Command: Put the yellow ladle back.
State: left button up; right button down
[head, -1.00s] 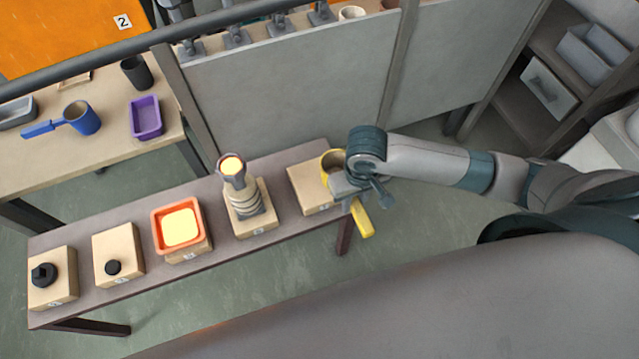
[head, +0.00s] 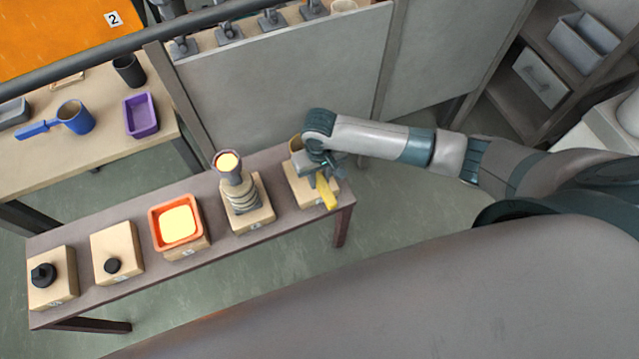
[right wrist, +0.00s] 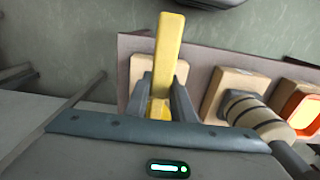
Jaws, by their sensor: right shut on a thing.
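The yellow ladle (head: 327,193) is at the right end of the low bench, over the rightmost wooden block (head: 299,184). My right gripper (head: 322,168) is shut on its handle, and the handle points toward the front of the bench. The ladle's cup is mostly hidden behind my gripper. In the right wrist view the handle (right wrist: 168,50) runs between the two fingers (right wrist: 168,103), above the block (right wrist: 141,68). I cannot tell whether the ladle touches the block. My left gripper is not in view.
Left along the bench (head: 77,292) stand a grey ringed stand with a glowing cup (head: 229,164), an orange tray (head: 157,240) and two blocks with black knobs. A grey panel (head: 290,80) rises behind.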

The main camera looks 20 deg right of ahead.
jog(key=shift+f, duration=0.1)
jog(key=shift+f+p, duration=0.3)
jog(key=shift+f, duration=1.6)
jog(key=c, duration=1.5)
grip_release()
jog(key=shift+f, duration=0.15)
jog(key=shift+c, duration=0.2)
notch_tip(320, 180, up, 12)
jog(key=shift+s+r+b, duration=0.1)
jog(key=shift+r+b, duration=0.05)
jog(key=shift+b, duration=0.15)
